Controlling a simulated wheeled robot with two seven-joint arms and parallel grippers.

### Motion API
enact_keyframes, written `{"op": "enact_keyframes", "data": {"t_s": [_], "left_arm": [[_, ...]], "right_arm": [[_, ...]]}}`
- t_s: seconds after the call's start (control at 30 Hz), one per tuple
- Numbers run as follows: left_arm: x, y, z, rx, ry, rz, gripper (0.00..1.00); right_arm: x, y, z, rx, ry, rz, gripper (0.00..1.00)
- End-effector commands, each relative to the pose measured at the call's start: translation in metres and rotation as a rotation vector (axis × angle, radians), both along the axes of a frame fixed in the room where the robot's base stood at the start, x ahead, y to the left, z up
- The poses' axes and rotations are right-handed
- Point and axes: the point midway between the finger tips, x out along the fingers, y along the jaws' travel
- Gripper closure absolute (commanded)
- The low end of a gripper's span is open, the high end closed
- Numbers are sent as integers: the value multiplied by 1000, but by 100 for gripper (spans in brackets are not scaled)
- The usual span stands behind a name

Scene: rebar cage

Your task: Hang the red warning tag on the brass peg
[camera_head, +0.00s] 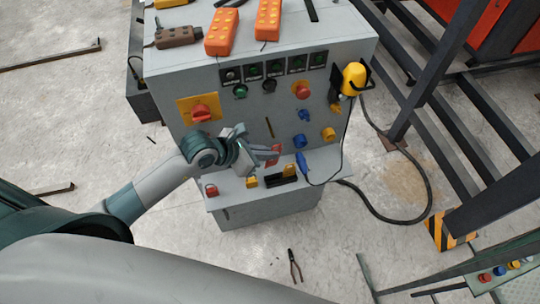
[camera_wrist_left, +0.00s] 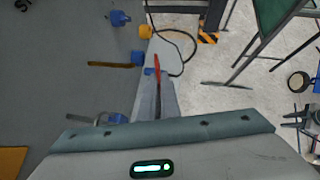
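The red warning tag (camera_head: 274,155) is between the fingertips of my left gripper (camera_head: 268,156), in front of the grey control panel. The left wrist view shows the tag edge-on as a thin red strip (camera_wrist_left: 157,80) between the closed fingers (camera_wrist_left: 157,98). The brass peg (camera_head: 269,127) sticks out from the panel just above the tag in the head view. It also shows in the left wrist view (camera_wrist_left: 108,65), to the left of the tag and apart from it. A small grey mechanical shape at the wrist view's right edge may be my right gripper (camera_wrist_left: 300,120); its fingers are unclear.
Blue knobs (camera_head: 300,141), a yellow knob (camera_head: 328,134) and a red rotary switch (camera_head: 201,113) project from the panel (camera_head: 232,138). A ledge (camera_head: 225,199) below carries small parts. A black cable (camera_head: 428,190) loops at right. Pliers (camera_head: 294,265) lie on the floor.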

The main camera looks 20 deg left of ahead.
Motion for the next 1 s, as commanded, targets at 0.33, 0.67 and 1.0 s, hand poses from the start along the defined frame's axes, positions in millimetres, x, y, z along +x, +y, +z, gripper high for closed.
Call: {"op": "enact_keyframes", "data": {"t_s": [0.33,0.67,1.0], "left_arm": [[15,10,-1,-1,0,1,100],[28,19,-2,0,0,0,100],[42,28,-3,-1,-1,0,100]], "right_arm": [[0,0,0,0,0,0,69],[0,0,0,0,0,0,69],[0,0,1,0,0,0,69]]}}
